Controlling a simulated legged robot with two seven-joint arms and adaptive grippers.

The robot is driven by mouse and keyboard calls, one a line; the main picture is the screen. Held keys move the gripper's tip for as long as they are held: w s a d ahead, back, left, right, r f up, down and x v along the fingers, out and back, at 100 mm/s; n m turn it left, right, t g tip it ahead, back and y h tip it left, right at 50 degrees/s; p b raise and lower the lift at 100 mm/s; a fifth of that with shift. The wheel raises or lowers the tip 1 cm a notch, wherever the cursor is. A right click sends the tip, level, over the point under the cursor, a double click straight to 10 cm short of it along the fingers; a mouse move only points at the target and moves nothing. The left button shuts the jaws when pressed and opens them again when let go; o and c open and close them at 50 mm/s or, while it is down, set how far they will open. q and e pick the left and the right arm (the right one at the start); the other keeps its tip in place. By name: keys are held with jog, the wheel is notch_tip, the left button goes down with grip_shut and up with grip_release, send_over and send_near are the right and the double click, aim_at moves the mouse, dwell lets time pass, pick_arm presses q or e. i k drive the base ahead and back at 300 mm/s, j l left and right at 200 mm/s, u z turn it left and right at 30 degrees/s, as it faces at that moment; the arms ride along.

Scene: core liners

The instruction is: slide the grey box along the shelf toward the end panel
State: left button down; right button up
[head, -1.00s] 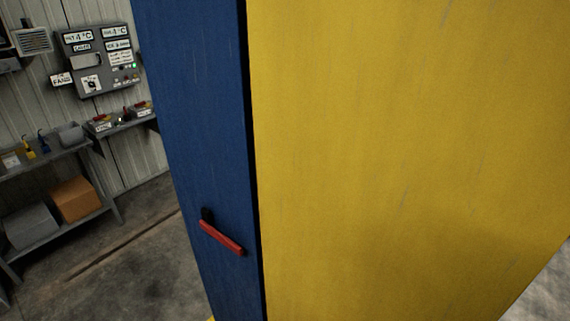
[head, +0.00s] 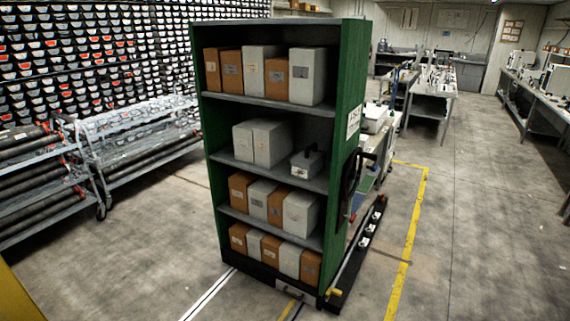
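A shelf unit with green end panels stands in the middle of the head view. Its right end panel (head: 346,120) carries a white label and a black handle-like part. On the second shelf (head: 226,157), two pale grey boxes (head: 257,142) stand side by side at the left. A smaller grey case with a dark handle (head: 307,163) sits apart from them, near the right end panel. Other pale boxes stand on the other shelves, so I cannot tell which one the task names. Neither of my grippers is in view.
Brown and pale boxes fill the top shelf (head: 268,100) and the lower shelves. Wheeled racks with dark tubes (head: 35,180) stand at the left, before a wall of small bins (head: 90,60). Benches stand behind at right. The floor (head: 465,240) at right is open, with yellow lines.

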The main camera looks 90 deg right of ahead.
aim_at(309, 163)
jog(key=z, duration=3.25)
jog(key=i+l+z, duration=0.15)
jog(key=i+l, duration=0.15)
jog(key=i+l+z, duration=0.15)
jog(key=i, duration=0.35)
jog(key=i+l+z, duration=0.1)
jog(key=i+l, duration=0.2)
jog(key=i, duration=0.15)
jog(key=i+j+z, duration=0.25)
jog(key=j, duration=0.35)
jog(key=i+j+z, duration=0.1)
jog(key=i+j, duration=0.15)
jog(key=i+j+z, duration=0.1)
jog(key=j, duration=0.35)
jog(key=i+j+z, duration=0.1)
jog(key=j, duration=0.25)
jog(key=i, duration=0.1)
